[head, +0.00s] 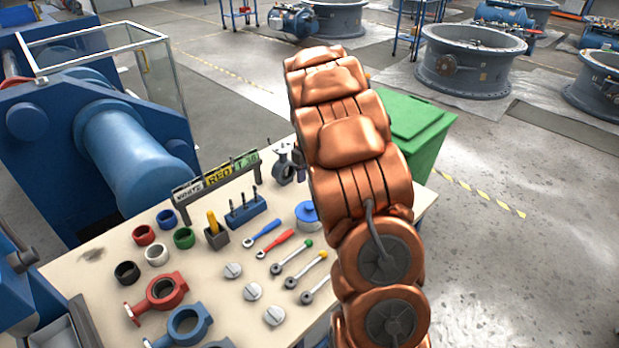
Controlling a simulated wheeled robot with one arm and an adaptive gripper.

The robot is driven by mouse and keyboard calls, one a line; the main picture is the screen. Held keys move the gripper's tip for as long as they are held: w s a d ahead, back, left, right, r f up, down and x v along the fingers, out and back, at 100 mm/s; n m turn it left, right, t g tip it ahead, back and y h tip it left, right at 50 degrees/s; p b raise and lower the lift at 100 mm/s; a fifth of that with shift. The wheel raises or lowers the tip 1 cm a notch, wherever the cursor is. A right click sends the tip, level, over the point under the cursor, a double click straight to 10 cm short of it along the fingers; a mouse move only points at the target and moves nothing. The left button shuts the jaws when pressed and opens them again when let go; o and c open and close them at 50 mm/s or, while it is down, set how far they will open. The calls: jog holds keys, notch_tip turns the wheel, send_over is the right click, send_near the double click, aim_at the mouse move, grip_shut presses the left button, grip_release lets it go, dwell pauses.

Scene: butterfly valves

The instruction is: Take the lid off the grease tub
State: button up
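A small round tub with a blue lid (306,211) stands on the workbench, just left of my copper-coloured arm; it looks like the grease tub. The lid has a small knob on top and sits on the grey body (311,227). My arm hides part of the tub's right side. My gripper cannot be made out in the head view, so its state and its distance from the tub do not show.
The beige workbench (100,280) holds wrenches (276,242), coloured rings (183,238), a blue tool block (245,210), slotted discs (252,291) and red and blue valve bodies (189,325). A label rack (217,180) stands behind. A green bin (420,125) stands beyond my arm.

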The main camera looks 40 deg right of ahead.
send_over(310, 206)
jog(key=shift+f, duration=2.6)
jog(key=shift+f+b, duration=1.05)
jog(key=shift+f, duration=1)
jog(key=shift+c, duration=0.4)
grip_shut()
jog(key=shift+w, duration=0.1)
